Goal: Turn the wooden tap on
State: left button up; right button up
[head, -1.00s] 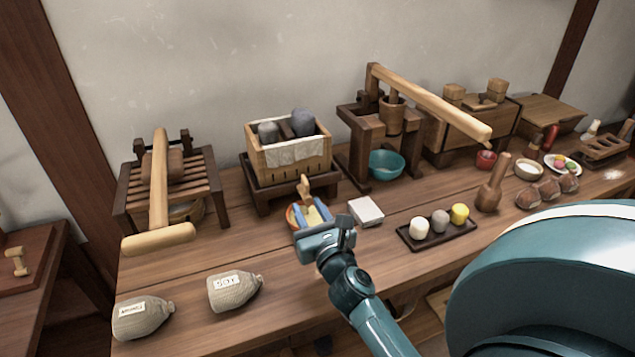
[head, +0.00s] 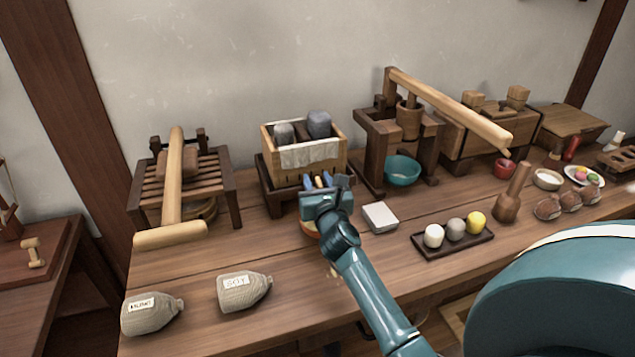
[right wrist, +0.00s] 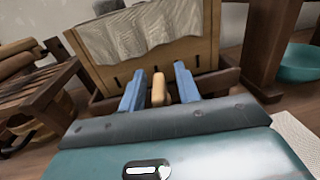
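The wooden tap (head: 318,181) is a small pale peg at the front of the wooden box (head: 335,165), low on its face. My right gripper (head: 318,182) is in front of the box, with one blue finger on each side of the tap. In the right wrist view the tap (right wrist: 158,88) stands upright between the two fingers, with a narrow gap showing on both sides, so the gripper is open. The tap's lower part and spout are hidden behind the gripper. A reddish bowl (head: 308,229) shows partly below the gripper. My left gripper is not in view.
The box holds grey stones (head: 319,124) and a pale cloth (head: 309,154), and stands on a dark wooden stand (head: 274,203). A white block (head: 380,217) lies right of the gripper. A lever press (head: 450,108) with a teal bowl (head: 403,171) stands further right.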

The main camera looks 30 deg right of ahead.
jog(key=shift+w+d, duration=0.1)
jog(key=shift+w, duration=0.15)
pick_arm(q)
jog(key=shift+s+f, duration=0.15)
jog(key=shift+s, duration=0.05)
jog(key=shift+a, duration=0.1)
pick_arm(e)
jog(key=shift+c, duration=0.5)
grip_shut()
jog(key=shift+r+y+p, duration=0.3)
jog(key=shift+p, duration=0.45)
jog(key=shift+n+y+p, duration=0.3)
jog(key=shift+n+p, duration=0.2)
jog(key=shift+f+n+t+y+p, duration=0.25)
jog(key=shift+n+t+y+p, duration=0.05)
jog(key=shift+y, duration=0.3)
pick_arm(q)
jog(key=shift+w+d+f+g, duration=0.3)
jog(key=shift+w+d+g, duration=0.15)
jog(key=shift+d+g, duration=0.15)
